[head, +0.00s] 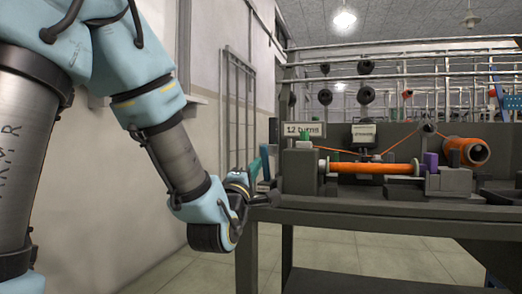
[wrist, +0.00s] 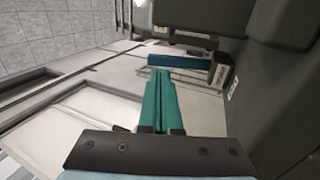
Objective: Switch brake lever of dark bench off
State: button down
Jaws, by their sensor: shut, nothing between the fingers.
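The dark bench (head: 340,212) stands right of my gripper, with an orange-wound bobbin (head: 370,168) on top. My gripper's teal fingers (wrist: 160,72) are together and empty in the wrist view. In the head view my gripper (head: 256,164) is at the bench's left end, partly hidden by my wrist. A blue bar (wrist: 180,62), which may be the brake lever, lies just beyond the fingertips in the wrist view, beside a grey block. I cannot tell whether the fingers touch it, nor its on or off position.
A "12 turns" sign (head: 304,130) stands on the bench's left part. A purple block (head: 431,162) and an orange spool (head: 467,152) are further right. A pale wall is on the left. The tiled floor (head: 370,262) is clear in front of the bench.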

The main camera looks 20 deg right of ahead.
aim_at(264, 146)
jog(key=shift+x, duration=2.3)
jog(key=p, duration=0.2)
jog(key=r+p, duration=0.1)
jog(key=shift+w+d+r+g+y+p, duration=0.25)
jog(key=shift+w+d+g+y+p, duration=0.05)
jog(key=shift+g+y+p, duration=0.1)
jog(key=w+d+r+g+y+p, duration=0.1)
jog(key=p, duration=0.4)
jog(key=shift+r, duration=0.15)
jog(key=p, duration=0.2)
jog(key=w+g+y+p, duration=0.1)
jog(key=shift+d+r+g+p, duration=0.2)
jog(key=shift+d+g+p, duration=0.1)
jog(key=shift+d+p, duration=0.1)
jog(key=shift+w+d+g+y+p, duration=0.35)
jog(key=shift+y+p, duration=0.25)
jog(key=shift+p, duration=0.65)
jog(key=shift+w+d+f+g+y+p, duration=0.1)
jog(key=shift+w+d+g+y+p, duration=0.2)
jog(key=shift+g+y+p, duration=0.25)
jog(key=shift+w+f, duration=0.1)
jog(key=shift+f, duration=0.05)
jog(key=shift+w+d, duration=0.25)
jog(key=shift+d, duration=0.05)
